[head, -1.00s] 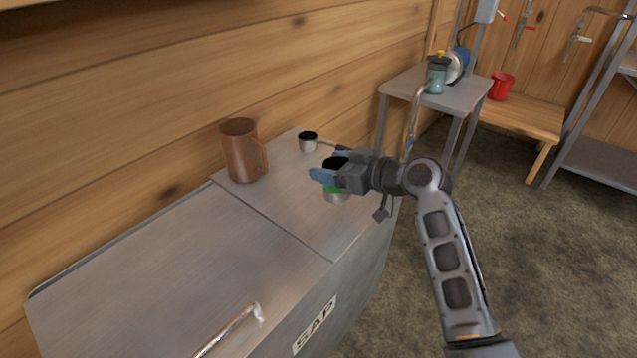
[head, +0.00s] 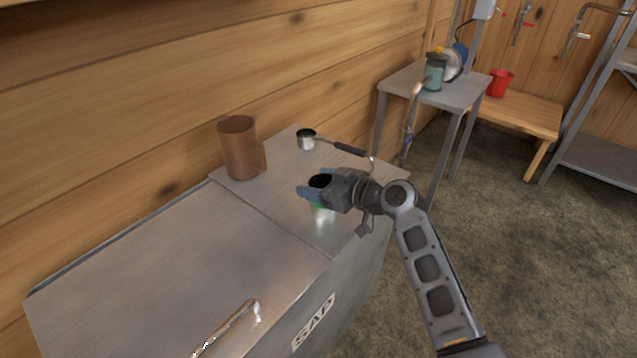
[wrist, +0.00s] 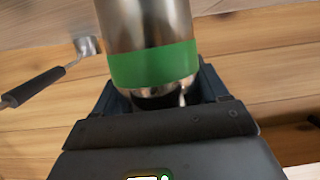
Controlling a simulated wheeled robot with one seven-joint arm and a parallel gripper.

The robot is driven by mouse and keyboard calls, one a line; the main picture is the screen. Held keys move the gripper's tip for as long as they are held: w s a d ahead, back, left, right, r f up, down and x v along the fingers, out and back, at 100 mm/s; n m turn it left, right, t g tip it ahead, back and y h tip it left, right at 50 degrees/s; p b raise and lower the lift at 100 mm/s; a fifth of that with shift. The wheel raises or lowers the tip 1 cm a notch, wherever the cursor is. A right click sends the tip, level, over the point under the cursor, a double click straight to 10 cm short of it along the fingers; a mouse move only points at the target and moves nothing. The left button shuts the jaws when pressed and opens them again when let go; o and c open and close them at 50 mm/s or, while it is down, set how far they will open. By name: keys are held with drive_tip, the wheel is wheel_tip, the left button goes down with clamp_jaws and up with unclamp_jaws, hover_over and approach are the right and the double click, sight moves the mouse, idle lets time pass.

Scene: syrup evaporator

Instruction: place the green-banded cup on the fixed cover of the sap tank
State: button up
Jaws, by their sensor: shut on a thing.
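The green-banded cup (head: 322,213) is a metal cup with a dark inside and a green band; the wrist view shows its band (wrist: 155,66) large and close. My gripper (head: 318,194) is shut on the cup, with blue fingers around it. The cup is upright at the fixed cover (head: 290,215) of the sap tank, the right-hand section of the metal top. Its base is at or just above the surface; I cannot tell if it touches. The tank front carries a SAP label (head: 314,322).
A copper-brown mug (head: 240,150) and a small metal dipper (head: 306,140) with a dark handle stand on the cover behind my gripper. The left lid has a bar handle (head: 228,328). A metal stand (head: 455,97) is at the right. The cover's front part is clear.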

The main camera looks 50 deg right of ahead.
drive_tip(key=o, duration=1.1)
drive_tip(key=shift+c, duration=0.2)
drive_tip(key=shift+s+r+p, duration=0.1)
drive_tip(key=shift+r+p, duration=0.1)
drive_tip(key=shift+p, duration=0.1)
drive_tip(key=b+v, duration=0.1)
drive_tip(key=v, duration=1)
drive_tip(key=shift+s, duration=0.4)
drive_tip(key=s+a+f+m+g+h, duration=0.25)
drive_tip(key=s+a+f, duration=0.45)
drive_tip(key=s+a, duration=0.5)
drive_tip(key=s+a+r+n+t+y, duration=0.1)
drive_tip(key=s+a+r, duration=0.4)
drive_tip(key=s, duration=0.2)
drive_tip(key=s+a+r+n+t+y, duration=0.1)
drive_tip(key=s+a+r, duration=0.4)
drive_tip(key=s, duration=0.2)
drive_tip(key=shift+s+a+r+t, duration=0.2)
drive_tip(key=shift+s+a+t, duration=0.05)
drive_tip(key=shift+a+t, duration=0.1)
